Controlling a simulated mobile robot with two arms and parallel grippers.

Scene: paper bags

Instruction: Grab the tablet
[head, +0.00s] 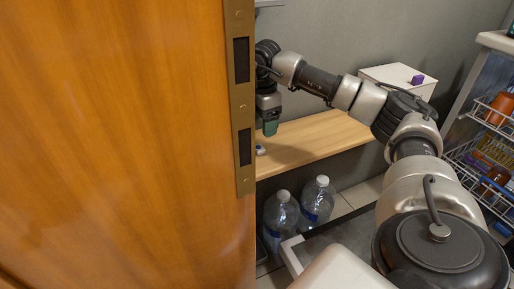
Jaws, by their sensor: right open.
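My right gripper (268,127) points down over a wooden shelf (318,138), close to the edge of the door. It is open, and its fingers are partly hidden by that edge. A small white and blue object (260,150) lies on the shelf just below the gripper, apart from it. It may be the tablet, but it is too small and partly hidden to be sure. A small purple item (417,79) sits on top of a white box (398,78) behind my right arm. My left gripper is not in view.
A wooden door (115,140) with a metal lock plate fills the left side. Two clear water bottles (281,215) (317,200) stand on the floor below the shelf. A wire rack (490,150) with jars stands at the right. The shelf's middle is clear.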

